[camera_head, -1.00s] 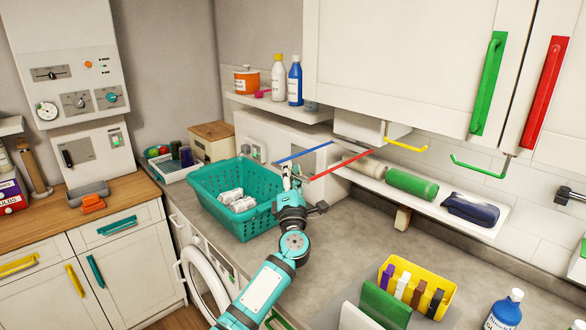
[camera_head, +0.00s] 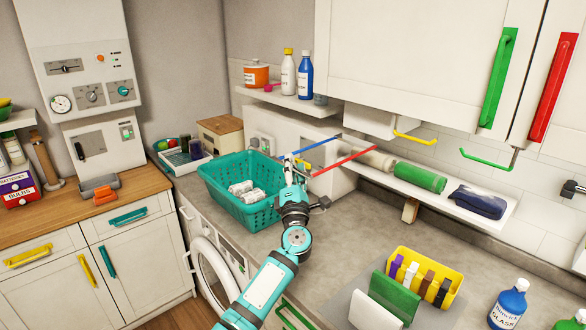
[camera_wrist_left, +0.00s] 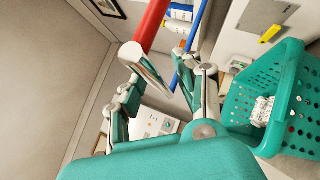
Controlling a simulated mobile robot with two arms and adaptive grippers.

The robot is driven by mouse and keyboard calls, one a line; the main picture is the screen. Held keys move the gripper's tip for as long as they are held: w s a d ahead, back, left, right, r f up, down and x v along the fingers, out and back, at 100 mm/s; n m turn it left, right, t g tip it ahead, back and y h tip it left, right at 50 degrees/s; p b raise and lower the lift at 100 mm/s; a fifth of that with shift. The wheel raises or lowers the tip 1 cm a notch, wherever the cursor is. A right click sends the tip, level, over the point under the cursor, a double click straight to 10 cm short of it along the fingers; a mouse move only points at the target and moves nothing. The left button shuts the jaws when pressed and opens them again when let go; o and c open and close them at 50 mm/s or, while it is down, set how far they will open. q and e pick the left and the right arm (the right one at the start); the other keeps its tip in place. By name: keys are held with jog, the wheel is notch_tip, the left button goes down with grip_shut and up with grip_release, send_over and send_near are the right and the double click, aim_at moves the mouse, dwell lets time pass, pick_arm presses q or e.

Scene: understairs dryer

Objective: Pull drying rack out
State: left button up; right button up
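The drying rack shows in the head view as a blue rod (camera_head: 317,145) and a red rod (camera_head: 344,160), reaching out from below the wall cabinet above the counter. My left gripper (camera_head: 291,164) is at the rods' outer ends, above the teal basket's right side. The fingers (camera_wrist_left: 160,85) look spread apart. Contact with the rack cannot be told. My right gripper is out of view.
The teal basket (camera_head: 214,180) with white items stands on the counter below the gripper. A shelf (camera_head: 455,206) with a green roll (camera_head: 419,178) lies to the right. A yellow caddy (camera_head: 437,266) stands at front right. The middle counter is clear.

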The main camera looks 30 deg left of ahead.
pick_arm(q)
jog(key=shift+s+d+f, duration=0.2)
jog(key=shift+f, duration=0.05)
jog(key=v, duration=1.1)
jog(key=shift+s, duration=0.2)
jog(key=shift+d, duration=0.15)
